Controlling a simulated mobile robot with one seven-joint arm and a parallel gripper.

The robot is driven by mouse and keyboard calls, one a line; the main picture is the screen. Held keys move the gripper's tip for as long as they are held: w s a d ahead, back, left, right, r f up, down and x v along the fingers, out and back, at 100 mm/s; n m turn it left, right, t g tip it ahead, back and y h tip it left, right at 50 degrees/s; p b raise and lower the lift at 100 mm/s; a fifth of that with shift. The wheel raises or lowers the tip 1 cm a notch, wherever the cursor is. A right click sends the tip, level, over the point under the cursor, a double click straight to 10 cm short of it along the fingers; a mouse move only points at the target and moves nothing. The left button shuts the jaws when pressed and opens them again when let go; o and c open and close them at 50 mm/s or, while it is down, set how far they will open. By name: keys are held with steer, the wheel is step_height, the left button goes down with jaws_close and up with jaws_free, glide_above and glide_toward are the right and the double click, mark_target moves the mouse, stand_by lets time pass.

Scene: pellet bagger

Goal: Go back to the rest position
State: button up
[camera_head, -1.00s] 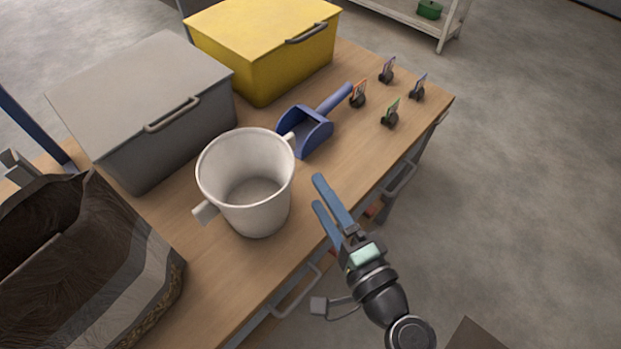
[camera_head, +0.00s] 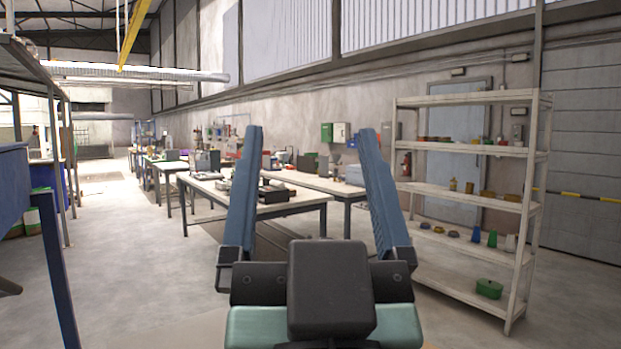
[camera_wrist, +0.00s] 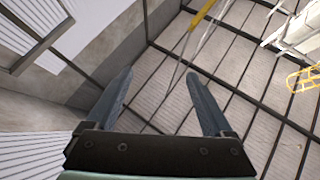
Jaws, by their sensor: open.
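My gripper (camera_head: 310,190) stands up in front of the head camera, its two blue fingers wide apart with nothing between them. In the wrist view my gripper (camera_wrist: 158,100) is also open and empty, and it points up toward the ceiling and upper wall. The workbench with the white bucket, scoop and boxes is not in the head view now.
A white shelf rack (camera_head: 470,200) with small items stands at the right. Work tables (camera_head: 255,205) with equipment stand in the middle distance. A blue frame (camera_head: 52,250) is at the near left. The floor (camera_head: 150,280) at front left is clear.

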steer(key=shift+t+h, duration=0.6)
steer(key=shift+h, duration=0.1)
steer(key=s+r, duration=0.2)
steer(key=r, duration=0.1)
steer(key=shift+s+r, duration=0.1)
steer(key=shift+s, duration=0.3)
step_height(320, 180, up, 12)
steer(key=p, duration=1.2)
steer(key=shift+a, duration=0.1)
